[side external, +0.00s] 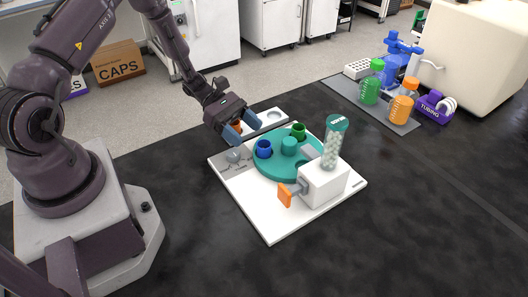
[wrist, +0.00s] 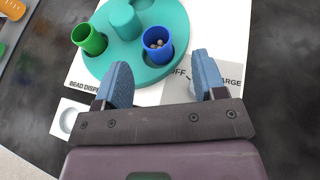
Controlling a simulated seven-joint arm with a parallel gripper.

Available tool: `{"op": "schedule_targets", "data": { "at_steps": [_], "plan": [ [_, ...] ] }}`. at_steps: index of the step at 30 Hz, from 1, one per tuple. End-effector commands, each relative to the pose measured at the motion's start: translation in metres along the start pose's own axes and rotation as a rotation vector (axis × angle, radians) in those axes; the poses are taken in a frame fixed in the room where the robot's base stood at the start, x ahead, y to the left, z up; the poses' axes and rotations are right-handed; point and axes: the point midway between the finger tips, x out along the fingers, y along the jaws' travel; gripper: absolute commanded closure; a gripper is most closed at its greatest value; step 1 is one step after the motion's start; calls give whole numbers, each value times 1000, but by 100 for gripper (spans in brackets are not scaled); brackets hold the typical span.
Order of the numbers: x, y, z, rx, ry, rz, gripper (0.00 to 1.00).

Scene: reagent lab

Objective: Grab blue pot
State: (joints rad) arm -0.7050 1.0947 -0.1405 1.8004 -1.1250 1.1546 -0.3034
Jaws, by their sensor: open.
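The blue pot (side external: 264,149) sits upright in a slot of the teal turntable (side external: 262,170). My gripper (side external: 241,126) is above the board, to the left of and behind the blue pot in the side view. Its blue fingertips are spread wide with nothing held between them. In the wrist view the pot lies beyond my gripper (wrist: 163,76), roughly ahead of the gap between the fingers and apart from them.
A green pot (side external: 299,132) sits in another turntable slot. A bead dispenser (side external: 324,184) with a clear bead column and orange lever (side external: 285,195) stands at the right of the white board (side external: 270,228). An orange pot (side external: 236,125) shows partly behind my gripper. Bottles (side external: 403,103) stand far right.

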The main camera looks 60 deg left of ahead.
Motion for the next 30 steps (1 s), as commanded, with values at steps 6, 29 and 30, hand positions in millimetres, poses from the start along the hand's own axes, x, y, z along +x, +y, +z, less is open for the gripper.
{"op": "schedule_targets", "data": {
  "at_steps": [6,29,30],
  "plan": [
    [32,3,4,1,-2,-5,36],
    [46,4,3,2,0,0,89],
    [46,4,4,2,0,0,89]
  ]
}}
